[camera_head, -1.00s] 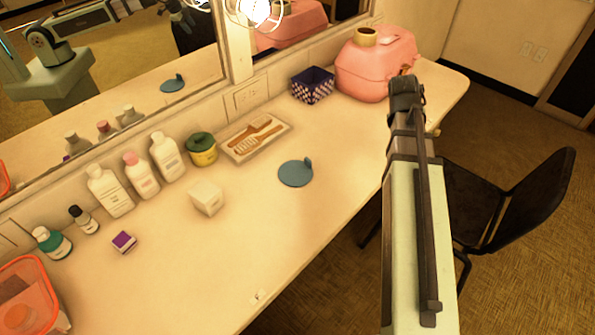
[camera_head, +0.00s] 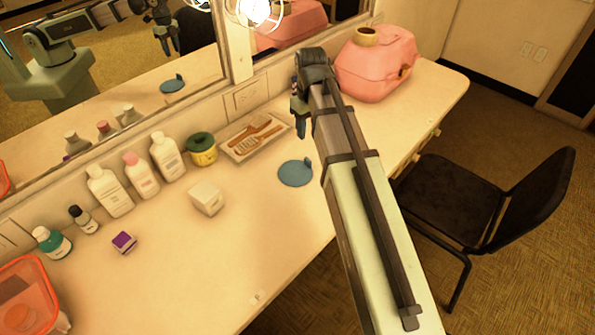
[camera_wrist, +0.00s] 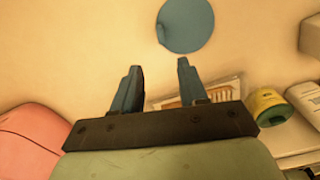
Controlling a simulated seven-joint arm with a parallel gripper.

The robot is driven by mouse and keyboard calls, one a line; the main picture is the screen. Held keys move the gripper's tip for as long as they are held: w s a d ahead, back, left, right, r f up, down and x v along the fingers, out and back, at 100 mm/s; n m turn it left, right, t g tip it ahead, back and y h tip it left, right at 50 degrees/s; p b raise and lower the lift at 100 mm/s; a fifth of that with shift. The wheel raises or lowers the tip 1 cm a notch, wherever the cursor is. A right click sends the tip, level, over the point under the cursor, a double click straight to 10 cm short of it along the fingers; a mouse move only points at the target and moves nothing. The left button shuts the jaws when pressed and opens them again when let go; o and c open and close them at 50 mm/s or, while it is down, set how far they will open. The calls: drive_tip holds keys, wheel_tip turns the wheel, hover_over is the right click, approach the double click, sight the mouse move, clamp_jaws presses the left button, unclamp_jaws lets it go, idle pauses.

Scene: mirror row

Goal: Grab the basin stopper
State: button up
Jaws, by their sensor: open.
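The basin stopper is a flat blue-grey disc (camera_head: 294,173) with a small raised tab on its edge, lying on the counter near its front edge in the head view. In the wrist view the stopper (camera_wrist: 186,25) shows at the top, beyond the fingertips. My gripper (camera_wrist: 157,78) is open and empty, its two blue-grey fingers apart, with the disc ahead of the right finger. In the head view my gripper (camera_head: 299,122) hangs above the counter, behind the stopper and at its upper right, not touching it.
A tray with brushes (camera_head: 252,137) and a yellow tub with green lid (camera_head: 202,150) lie behind and left of the stopper. A white block (camera_head: 207,198) stands left. A pink case (camera_head: 376,65) stands at the back right. The counter in front of the stopper is clear.

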hover_over(308, 159)
drive_tip(key=f, duration=0.7)
drive_tip(key=shift+w, duration=0.3)
drive_tip(key=shift+s+f, duration=0.15)
drive_tip(key=shift+f, duration=1.15)
drive_tip(key=shift+s+f, duration=0.1)
drive_tip(key=shift+f, duration=1.2)
drive_tip(key=shift+c, duration=0.2)
clamp_jaws()
